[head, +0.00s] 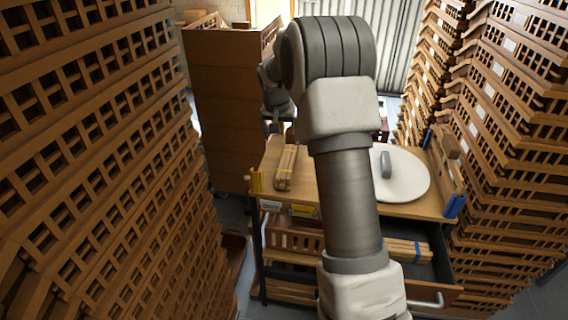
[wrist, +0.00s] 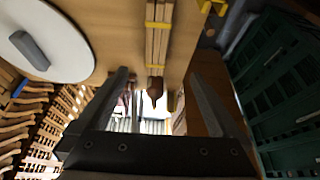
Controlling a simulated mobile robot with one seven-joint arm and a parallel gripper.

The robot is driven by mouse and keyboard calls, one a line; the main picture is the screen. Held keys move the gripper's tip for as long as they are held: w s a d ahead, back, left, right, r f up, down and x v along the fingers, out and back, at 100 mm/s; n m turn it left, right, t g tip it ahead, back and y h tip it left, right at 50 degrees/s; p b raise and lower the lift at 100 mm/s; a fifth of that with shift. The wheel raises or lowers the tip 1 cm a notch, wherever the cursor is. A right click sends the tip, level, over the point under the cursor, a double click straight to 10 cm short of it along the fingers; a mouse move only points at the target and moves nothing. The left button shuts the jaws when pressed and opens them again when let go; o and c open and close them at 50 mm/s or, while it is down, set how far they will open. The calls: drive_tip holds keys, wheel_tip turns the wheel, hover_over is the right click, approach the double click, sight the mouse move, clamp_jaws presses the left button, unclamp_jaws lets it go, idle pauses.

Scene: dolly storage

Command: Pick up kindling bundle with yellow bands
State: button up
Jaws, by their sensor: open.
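The kindling bundle with yellow bands (head: 286,168) lies on the left part of the wooden top of a workbench (head: 320,207). In the wrist view the bundle (wrist: 158,38) is pale sticks with two yellow bands. My gripper (head: 273,124) is beyond and above the bundle's far end in the head view. In the wrist view its two fingers (wrist: 162,82) are apart, with the bundle in line with the gap between them. Nothing is held. My arm hides part of the bench in the head view.
A white round lid with a grey handle (head: 408,181) lies on the right of the top. A blue-banded bundle (head: 408,250) lies in the open drawer below. Tall crate stacks (head: 95,150) stand left and right (head: 515,130). A brown cabinet (head: 225,110) stands behind.

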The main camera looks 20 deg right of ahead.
sight(287, 160)
drive_tip(key=x, duration=1.2)
drive_tip(key=shift+f+p, duration=0.3)
drive_tip(key=shift+p, duration=0.05)
drive_tip(key=shift+d+p+x, duration=0.15)
drive_tip(key=shift+p+x, duration=0.05)
drive_tip(key=shift+x, duration=1.1)
drive_tip(key=shift+d+p+x, duration=0.1)
drive_tip(key=shift+p+x, duration=0.1)
drive_tip(key=shift+x, duration=1.1)
drive_tip(key=shift+s, duration=0.15)
clamp_jaws()
